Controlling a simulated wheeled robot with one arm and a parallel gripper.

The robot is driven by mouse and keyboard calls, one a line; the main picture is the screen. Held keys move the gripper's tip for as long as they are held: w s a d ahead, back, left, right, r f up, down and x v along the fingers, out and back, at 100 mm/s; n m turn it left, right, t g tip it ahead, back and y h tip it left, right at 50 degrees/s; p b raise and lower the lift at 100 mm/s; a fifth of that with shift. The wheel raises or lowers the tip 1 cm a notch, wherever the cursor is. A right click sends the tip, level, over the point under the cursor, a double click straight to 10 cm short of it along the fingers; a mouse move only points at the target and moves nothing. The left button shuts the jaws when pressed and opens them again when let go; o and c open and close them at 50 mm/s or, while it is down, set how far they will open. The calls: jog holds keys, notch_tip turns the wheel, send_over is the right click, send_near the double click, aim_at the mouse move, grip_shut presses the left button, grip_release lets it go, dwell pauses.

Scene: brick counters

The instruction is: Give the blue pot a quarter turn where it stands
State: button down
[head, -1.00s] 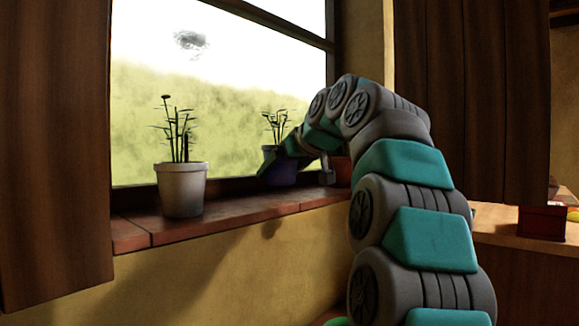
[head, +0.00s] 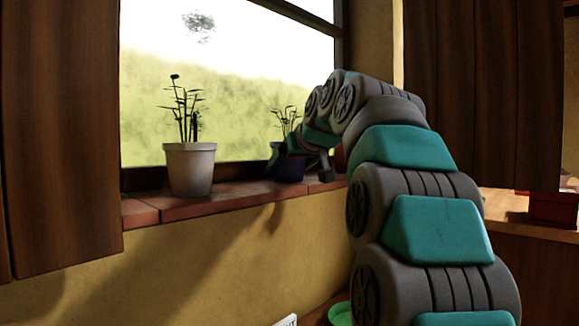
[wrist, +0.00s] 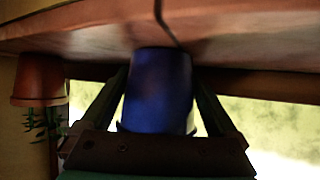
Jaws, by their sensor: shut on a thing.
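The blue pot (head: 290,169) stands upright on the brick window sill (head: 225,199), with a dark leafy plant in it. My gripper (head: 299,158) is shut on the pot, one finger on each side. In the wrist view, which is upside down, the blue pot (wrist: 158,88) fills the space between the two fingers of my gripper (wrist: 161,82). Its base meets the sill there. Part of the pot is hidden behind a finger in the head view.
A white pot (head: 189,168) with a plant stands on the sill to the left. A terracotta pot (wrist: 40,80) with a plant is beside the blue pot, mostly hidden by my arm in the head view. A red box (head: 553,208) sits on the right counter.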

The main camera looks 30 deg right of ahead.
grip_release()
jog(key=v, duration=0.7)
jog(key=shift+s+r, duration=0.1)
jog(key=shift+s, duration=0.05)
jog(key=shift+s+r, duration=0.1)
jog(key=shift+s, duration=0.2)
